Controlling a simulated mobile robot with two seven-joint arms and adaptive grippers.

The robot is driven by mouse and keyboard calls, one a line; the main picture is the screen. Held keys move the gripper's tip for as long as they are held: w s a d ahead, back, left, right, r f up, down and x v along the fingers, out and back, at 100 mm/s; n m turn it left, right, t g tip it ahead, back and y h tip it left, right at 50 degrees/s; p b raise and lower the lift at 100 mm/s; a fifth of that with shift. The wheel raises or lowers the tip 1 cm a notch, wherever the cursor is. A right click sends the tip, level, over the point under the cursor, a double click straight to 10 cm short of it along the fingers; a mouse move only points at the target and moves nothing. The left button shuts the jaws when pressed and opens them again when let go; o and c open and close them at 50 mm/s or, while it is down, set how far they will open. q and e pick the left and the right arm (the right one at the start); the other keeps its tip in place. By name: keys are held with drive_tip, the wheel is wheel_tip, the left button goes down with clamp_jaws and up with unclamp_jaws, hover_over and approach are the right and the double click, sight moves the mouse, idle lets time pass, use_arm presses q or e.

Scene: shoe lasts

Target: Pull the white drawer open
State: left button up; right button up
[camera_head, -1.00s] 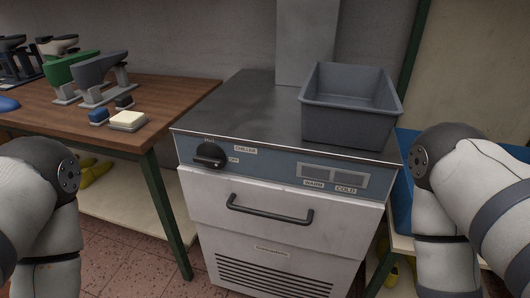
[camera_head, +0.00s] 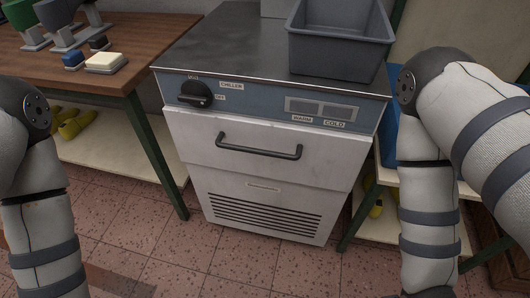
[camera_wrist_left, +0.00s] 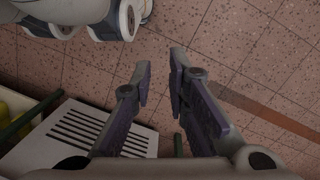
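The white drawer (camera_head: 230,170) is the upper front panel of the chiller cabinet, under the blue control strip. It looks shut, flush with the cabinet. Its dark bar handle (camera_head: 258,152) runs across the upper part of the front. My left gripper (camera_wrist_left: 160,72) shows in the left wrist view, its two fingers apart with nothing but floor tiles between them. The cabinet's slotted vent (camera_wrist_left: 88,130) is at the lower left of that view, apart from the fingers. In the head view both arms hang at the sides, and neither gripper shows.
A grey bin (camera_head: 340,45) stands on the chiller's metal top. A wooden table (camera_head: 140,55) with a yellow-white block (camera_head: 105,63) is at the left. A shelf with green legs stands to the right. The tiled floor (camera_head: 170,255) before the cabinet is clear.

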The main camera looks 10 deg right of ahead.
use_arm(q)
drive_tip(key=shift+o, duration=0.8)
drive_tip(key=d+f+n+h+b, duration=0.2)
drive_tip(key=d+f, duration=0.3)
drive_tip(key=d, duration=0.3)
drive_tip(key=shift+w+g+h+b, duration=0.3)
drive_tip(key=shift+h+b, duration=0.3)
drive_tip(key=shift+b, duration=0.1)
drive_tip(key=n+t+h+b, duration=0.75)
drive_tip(key=t+b, duration=0.35)
drive_tip(key=t, duration=0.3)
approach(255, 153)
drive_tip(key=x, duration=1)
drive_tip(key=shift+w+d+f, duration=0.1)
drive_tip(key=shift+w+d, duration=0.15)
drive_tip(key=shift+w, duration=0.1)
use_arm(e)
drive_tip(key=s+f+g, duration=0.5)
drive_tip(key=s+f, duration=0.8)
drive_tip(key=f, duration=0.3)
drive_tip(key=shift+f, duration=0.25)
